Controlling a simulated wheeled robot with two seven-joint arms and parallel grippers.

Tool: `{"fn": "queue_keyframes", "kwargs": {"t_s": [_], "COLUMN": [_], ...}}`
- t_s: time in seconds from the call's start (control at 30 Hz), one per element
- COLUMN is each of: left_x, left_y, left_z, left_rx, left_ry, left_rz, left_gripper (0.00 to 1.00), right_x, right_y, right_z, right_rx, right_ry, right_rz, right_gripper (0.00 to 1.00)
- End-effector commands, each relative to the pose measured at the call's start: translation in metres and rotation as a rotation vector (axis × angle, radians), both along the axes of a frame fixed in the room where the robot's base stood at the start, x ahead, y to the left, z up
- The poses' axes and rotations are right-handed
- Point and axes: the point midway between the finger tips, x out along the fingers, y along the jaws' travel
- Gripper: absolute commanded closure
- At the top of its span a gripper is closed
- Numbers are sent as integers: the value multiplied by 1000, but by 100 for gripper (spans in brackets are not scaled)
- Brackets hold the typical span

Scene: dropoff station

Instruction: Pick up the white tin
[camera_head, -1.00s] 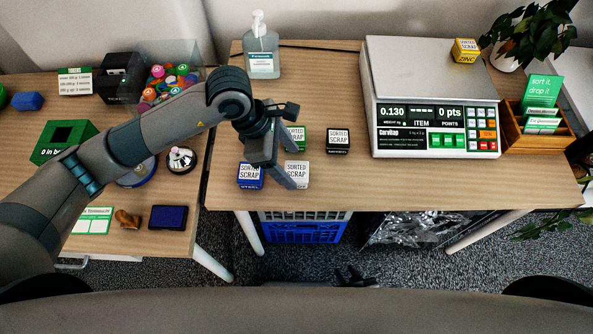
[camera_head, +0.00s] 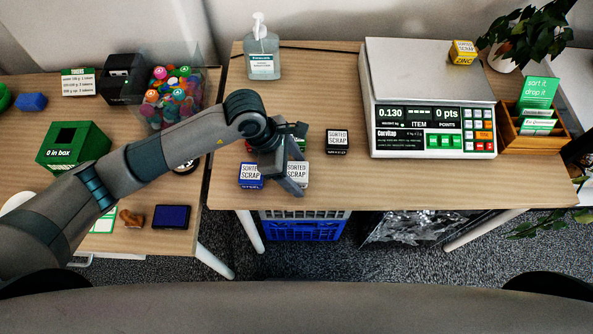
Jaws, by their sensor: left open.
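The white tin (camera_head: 299,172), labelled "SORTED SCRAP", stands near the front edge of the right-hand table, partly hidden by my left gripper. My left gripper (camera_head: 286,180) is open and points down at the tin, with one finger in front of it and the other at its left side. I cannot tell whether the fingers touch it. My right gripper is not in view.
A blue tin (camera_head: 250,182) stands close on the left. A green tin (camera_head: 301,131) is partly hidden behind my gripper. A black tin (camera_head: 337,143) stands to the right. A sanitizer bottle (camera_head: 263,58) stands behind.

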Motion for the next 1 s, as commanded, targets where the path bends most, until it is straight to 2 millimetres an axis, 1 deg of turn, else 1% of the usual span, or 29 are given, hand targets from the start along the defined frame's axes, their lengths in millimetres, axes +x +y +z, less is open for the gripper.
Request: {"fn": "queue_keyframes", "kwargs": {"t_s": [0.03,0.17,0.53,0.57,0.6,0.67,0.7,0.73,0.77,1.0], "left_x": [0,0,0,0,0,0,0,0,0,0], "left_y": [-1,-2,-2,-2,-2,-2,-1,-2,-2,-2], "left_z": [-2,-4,-4,-4,-4,-4,-4,-4,-4,-3], "left_rx": [0,-1,-1,0,0,0,0,0,0,-1], "left_ry": [1,-1,-1,-1,-1,-1,-1,-1,-1,-1], "left_rz": [1,0,0,0,0,0,0,0,0,0], "left_gripper": [33,33,33,38,47,62,71,78,83,83], "right_x": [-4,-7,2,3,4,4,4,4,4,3], "right_y": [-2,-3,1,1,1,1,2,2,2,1], "right_z": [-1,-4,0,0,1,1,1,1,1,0], "right_rx": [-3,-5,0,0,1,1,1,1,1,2], "right_ry": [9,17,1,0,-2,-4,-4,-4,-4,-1], "right_rz": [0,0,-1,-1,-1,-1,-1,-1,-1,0], "right_gripper": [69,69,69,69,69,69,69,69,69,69]}}
